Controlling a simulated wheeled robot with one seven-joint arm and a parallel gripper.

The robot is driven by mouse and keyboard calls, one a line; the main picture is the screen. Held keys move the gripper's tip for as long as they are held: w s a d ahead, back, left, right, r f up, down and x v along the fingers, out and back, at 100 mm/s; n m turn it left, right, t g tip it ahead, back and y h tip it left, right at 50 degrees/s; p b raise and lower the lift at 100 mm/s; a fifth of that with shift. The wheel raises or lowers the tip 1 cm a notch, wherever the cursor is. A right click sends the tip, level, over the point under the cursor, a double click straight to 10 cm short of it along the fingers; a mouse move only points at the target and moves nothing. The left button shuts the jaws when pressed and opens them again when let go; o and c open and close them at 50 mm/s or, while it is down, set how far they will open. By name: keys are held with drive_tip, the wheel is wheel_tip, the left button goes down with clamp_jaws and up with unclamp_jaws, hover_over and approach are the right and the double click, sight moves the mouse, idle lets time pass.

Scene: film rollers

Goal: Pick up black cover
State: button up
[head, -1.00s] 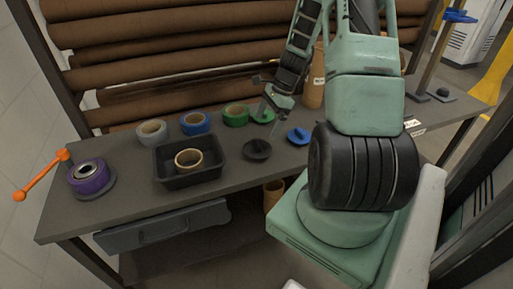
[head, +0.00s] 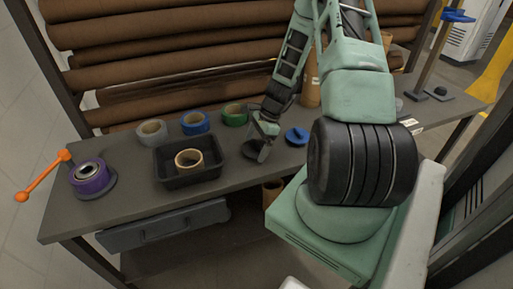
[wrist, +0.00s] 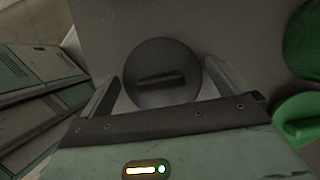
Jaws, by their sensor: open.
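The black cover (head: 251,150) is a round dark disc lying on the grey table, partly hidden by my gripper in the head view. In the wrist view the black cover (wrist: 162,73) shows as a disc with a raised bar handle across its middle. My gripper (head: 262,152) is open and low over the cover. In the wrist view its two fingers stand on either side of the disc, with the cover between or just beyond the fingertips (wrist: 163,84). I cannot tell whether they touch it.
A blue cover (head: 297,136) lies close to the right of my gripper. A black tray (head: 160,180) holds a tan roll (head: 189,160). A purple roll (head: 92,178) sits far left.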

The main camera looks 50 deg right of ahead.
drive_tip(key=c, duration=0.7)
drive_tip(key=shift+r, duration=0.1)
